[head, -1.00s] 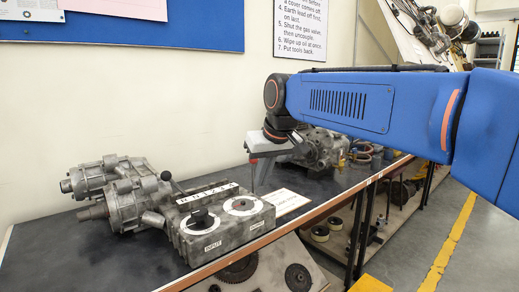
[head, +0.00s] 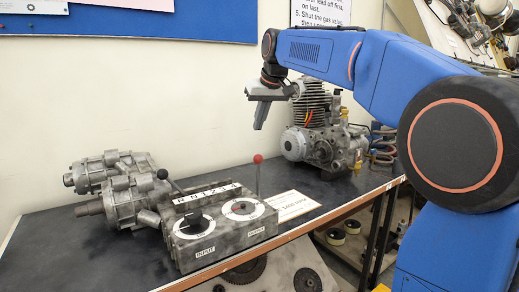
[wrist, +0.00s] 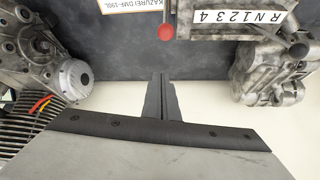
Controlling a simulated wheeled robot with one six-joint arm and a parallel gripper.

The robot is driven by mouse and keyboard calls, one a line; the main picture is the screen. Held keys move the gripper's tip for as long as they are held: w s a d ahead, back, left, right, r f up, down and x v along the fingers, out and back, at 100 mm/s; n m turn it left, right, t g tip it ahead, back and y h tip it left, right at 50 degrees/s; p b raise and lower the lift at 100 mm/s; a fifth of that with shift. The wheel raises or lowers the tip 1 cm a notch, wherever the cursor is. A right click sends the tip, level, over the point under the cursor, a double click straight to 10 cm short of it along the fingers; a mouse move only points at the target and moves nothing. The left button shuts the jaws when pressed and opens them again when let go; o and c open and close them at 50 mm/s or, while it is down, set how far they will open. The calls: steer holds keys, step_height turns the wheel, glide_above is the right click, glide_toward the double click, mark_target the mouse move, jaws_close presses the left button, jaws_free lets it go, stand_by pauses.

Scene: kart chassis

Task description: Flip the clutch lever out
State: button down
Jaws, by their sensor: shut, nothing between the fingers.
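A lever with a red ball knob (head: 258,159) stands roughly upright at the right end of the grey control box (head: 222,232); which lever is the clutch is not labelled legibly. In the wrist view the red knob (wrist: 166,33) shows just beyond my fingertips. A second lever with a black knob (head: 163,174) leans at the left of the R N 1 2 3 4 strip (head: 207,194). My gripper (head: 260,123) is shut and empty, pointing down above and behind the red knob, apart from it. Its fingers (wrist: 160,78) are together in the wrist view.
A finned engine (head: 325,140) stands on the bench at the back right, near my gripper. Gearbox housings (head: 115,180) join the box at left. A white card (head: 290,205) lies right of the box. The dark bench top is clear at front left.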

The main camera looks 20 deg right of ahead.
steer(key=shift+w+a+f, duration=0.1)
steer(key=shift+w+f, duration=0.1)
steer(key=shift+f, duration=1.35)
steer(key=shift+w+a+f, duration=0.1)
steer(key=shift+w+f, duration=0.05)
steer(key=shift+f, duration=1.45)
steer(key=shift+w+a+f, duration=0.1)
steer(key=shift+w+f, duration=0.1)
steer(key=shift+f, duration=1.35)
